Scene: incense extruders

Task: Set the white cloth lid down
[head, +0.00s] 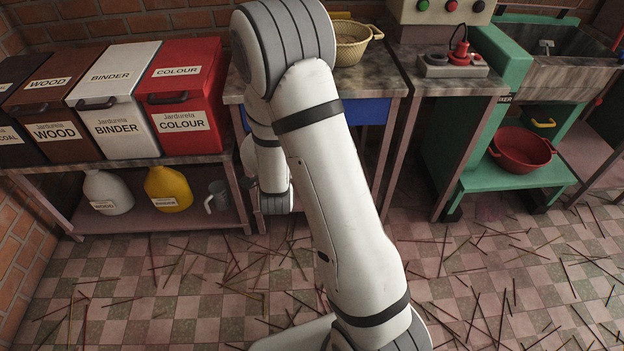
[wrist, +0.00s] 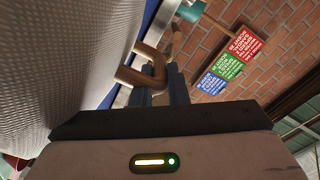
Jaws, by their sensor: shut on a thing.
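The white cloth lid (wrist: 60,60) fills the left of the wrist view as a pale, woven-textured surface, seen very close. A brown, curved handle (wrist: 138,76) stands beside its edge. My gripper (wrist: 162,86) is shut on the handle, between its blue-grey fingers. How the handle joins the cloth is not clear. In the head view my arm hides both the gripper and the lid. What lies directly under the lid cannot be seen.
A stone-topped table (head: 385,80) with a blue front carries a woven basket (head: 352,44). Colour, binder and wood bins (head: 115,128) stand at left. Signs (wrist: 240,44) hang on the brick wall. Sticks litter the floor.

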